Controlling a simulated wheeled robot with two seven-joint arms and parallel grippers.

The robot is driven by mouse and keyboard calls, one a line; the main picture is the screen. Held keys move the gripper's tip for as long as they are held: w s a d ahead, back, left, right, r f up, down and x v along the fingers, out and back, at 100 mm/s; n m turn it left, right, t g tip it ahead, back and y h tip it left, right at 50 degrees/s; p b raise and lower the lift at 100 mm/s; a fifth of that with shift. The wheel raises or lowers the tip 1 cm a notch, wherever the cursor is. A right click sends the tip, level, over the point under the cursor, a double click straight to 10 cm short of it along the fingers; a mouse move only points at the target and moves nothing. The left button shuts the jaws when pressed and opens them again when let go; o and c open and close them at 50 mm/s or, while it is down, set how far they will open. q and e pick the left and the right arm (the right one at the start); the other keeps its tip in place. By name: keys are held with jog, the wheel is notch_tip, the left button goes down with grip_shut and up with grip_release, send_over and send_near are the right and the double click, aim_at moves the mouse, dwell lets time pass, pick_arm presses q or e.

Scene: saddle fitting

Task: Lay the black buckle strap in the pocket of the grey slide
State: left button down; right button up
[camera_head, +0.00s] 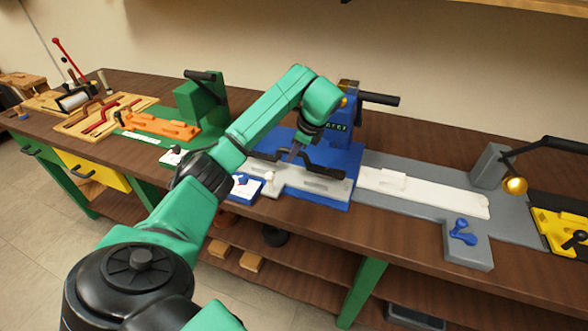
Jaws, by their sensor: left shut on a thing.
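My left gripper (296,150) reaches down in front of the blue press, shut on the black buckle strap (325,170). The strap runs out to both sides of the fingers, its right part bending lower. It is just over the light grey slide (290,178) on the blue base; I cannot tell whether they touch. The slide's pocket is partly hidden by the strap and gripper. My right gripper is out of view.
The blue press (347,135) with a black handle stands behind. To the right, a grey fixture (403,209) carries a long white piece (425,193) and a blue knob (463,232). A green press (200,98) and orange part (170,128) are at left.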

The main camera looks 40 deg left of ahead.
aim_at(288, 170)
pick_arm(q)
jog(key=f, duration=0.3)
jog(key=shift+s+f+p, duration=0.2)
jog(key=shift+f+p, duration=0.05)
jog(key=shift+p, duration=0.1)
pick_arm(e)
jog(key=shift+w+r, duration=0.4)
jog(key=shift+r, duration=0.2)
pick_arm(q)
jog(key=c, duration=0.8)
grip_release()
jog(key=shift+w+f, duration=0.1)
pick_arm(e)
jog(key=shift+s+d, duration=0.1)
